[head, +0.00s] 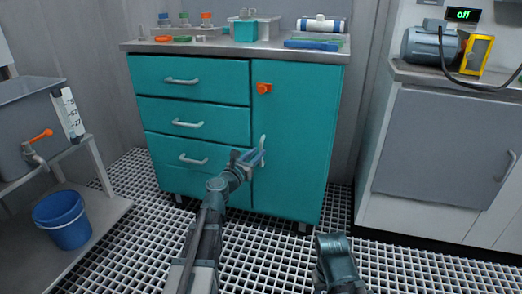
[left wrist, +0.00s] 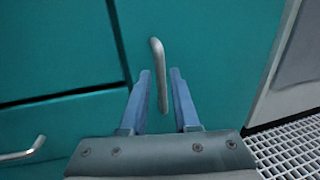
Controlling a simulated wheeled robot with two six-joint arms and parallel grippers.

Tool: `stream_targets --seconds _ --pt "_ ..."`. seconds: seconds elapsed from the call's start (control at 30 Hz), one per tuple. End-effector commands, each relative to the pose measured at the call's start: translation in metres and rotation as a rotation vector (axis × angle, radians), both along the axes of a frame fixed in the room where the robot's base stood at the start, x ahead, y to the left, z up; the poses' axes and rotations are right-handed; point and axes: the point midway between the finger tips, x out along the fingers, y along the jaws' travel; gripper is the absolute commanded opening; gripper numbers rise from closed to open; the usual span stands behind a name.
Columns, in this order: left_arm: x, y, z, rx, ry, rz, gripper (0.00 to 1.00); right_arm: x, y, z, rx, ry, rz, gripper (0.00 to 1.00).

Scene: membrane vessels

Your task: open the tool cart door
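The teal tool cart has a tall door (head: 300,140) on its right side, shut flush with the front. The door's pale vertical handle (head: 263,144) is near its left edge. An orange latch knob (head: 263,88) sits on the door's upper left. My left gripper (head: 256,156) is at the handle. In the left wrist view, the gripper's blue fingers (left wrist: 160,82) are open, one on each side of the handle (left wrist: 157,52), with visible gaps. Part of my right arm shows at the bottom of the head view; its fingers do not show.
Teal drawers with handles (head: 188,124) are left of the door. The cart top (head: 270,50) carries bottles, trays and tools. A grey cabinet (head: 440,145) stands to the right, a blue bucket (head: 62,219) on a shelf to the left. The grated floor before the door is free.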

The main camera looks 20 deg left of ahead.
Motion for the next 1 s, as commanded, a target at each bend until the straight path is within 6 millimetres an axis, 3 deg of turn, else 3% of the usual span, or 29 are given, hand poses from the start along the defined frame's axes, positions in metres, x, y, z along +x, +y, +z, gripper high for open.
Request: stream_targets --seconds 0.03,0.23,0.67,0.83,1.0 --pt "0.011 -0.002 0.0 0.0 0.0 -0.002 0.3 0.0 0.0 0.0 0.0 0.0 0.0 0.5" --pt "0.03 -0.007 0.0 0.0 0.0 -0.001 0.3 0.0 0.0 0.0 0.0 0.0 0.0 0.5" --pt "0.035 -0.009 0.0 0.0 0.0 -0.001 0.3 0.0 0.0 0.0 0.0 0.0 0.0 0.5" --pt "0.035 -0.009 0.0 0.0 0.0 -0.001 0.0 0.0 0.0 0.0 0.0 0.0 0.0 0.5" --pt "0.035 -0.009 0.0 0.0 0.0 -0.001 0.0 0.0 0.0 0.0 0.0 0.0 0.0 0.5"
